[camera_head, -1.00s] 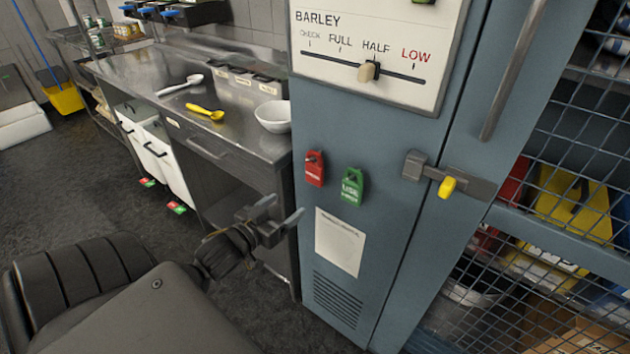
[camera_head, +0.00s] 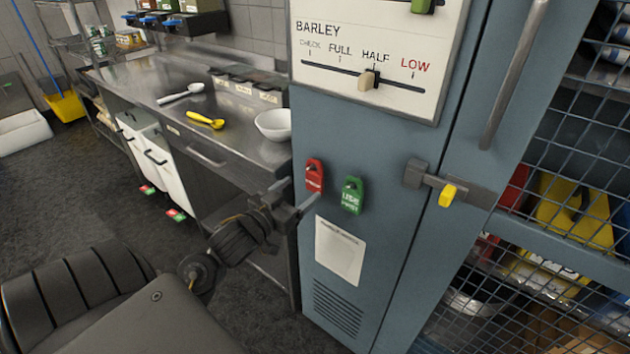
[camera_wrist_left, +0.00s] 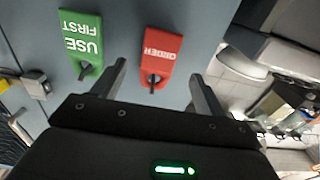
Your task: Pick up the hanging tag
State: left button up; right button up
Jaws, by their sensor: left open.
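A red tag (camera_head: 314,175) and a green "USE FIRST" tag (camera_head: 352,195) hang side by side on the front of the blue-grey cabinet (camera_head: 385,140). My left gripper (camera_head: 301,194) is open and empty, just in front of the cabinet by the red tag's lower left. In the left wrist view the red tag (camera_wrist_left: 161,55), lettered "ORDER", lies ahead between the two open fingers (camera_wrist_left: 158,85). The green tag (camera_wrist_left: 80,40) is outside the fingers, to the left. Neither tag is held. My right gripper is out of view.
A white paper sheet (camera_head: 340,250) is on the cabinet below the tags. A latch with a yellow knob (camera_head: 448,194) is to the right.

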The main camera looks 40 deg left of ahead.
aim_at(313, 180)
pick_arm(q)
jog(key=w, duration=0.5)
jog(key=shift+w+r+p, duration=0.1)
jog(key=shift+p, duration=0.2)
jog(key=shift+c, duration=0.3)
jog(key=c, duration=1)
